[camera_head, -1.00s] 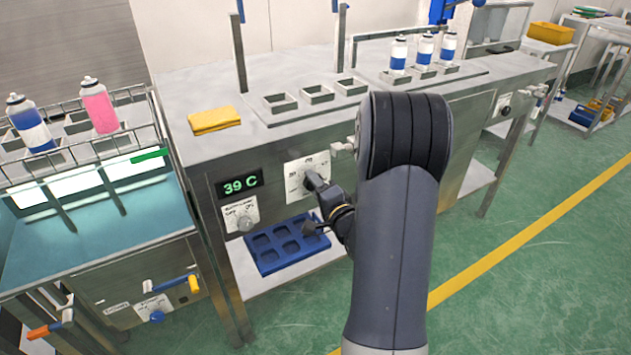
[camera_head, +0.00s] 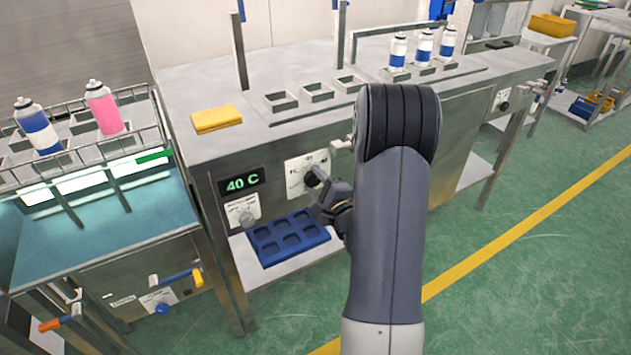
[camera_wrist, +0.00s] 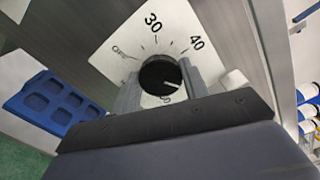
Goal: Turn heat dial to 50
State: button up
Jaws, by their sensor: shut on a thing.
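The heat dial is a black knob (camera_wrist: 158,76) on a white scale plate (camera_wrist: 125,52) marked OFF, 30 and 40, with a further number partly hidden at its lower edge. The knob's white pointer line points right, past the 40 mark. My gripper (camera_wrist: 158,88) is shut on the knob, one grey finger on each side. In the head view the dial plate (camera_head: 297,167) is on the bench front, with my gripper (camera_head: 322,195) at the knob, partly hidden by my arm. The green display (camera_head: 241,182) beside it reads 40 C.
A smaller knob (camera_head: 245,215) is below the display. A blue tray (camera_head: 262,254) lies on the lower shelf. Spray cans stand in the left rack and on the bench top.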

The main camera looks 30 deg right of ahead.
dwell(0.3)
jog(key=o, duration=1)
jog(key=shift+c, duration=0.2)
jog(key=shift+s, duration=0.1)
jog(key=s, duration=1)
jog(key=shift+s+d+p, duration=0.2)
jog(key=shift+s+p, duration=0.1)
jog(key=shift+s, duration=0.05)
jog(key=w, duration=1.1)
jog(key=shift+a+b, duration=0.2)
jog(key=shift+b, duration=0.15)
jog(key=shift+s, duration=0.15)
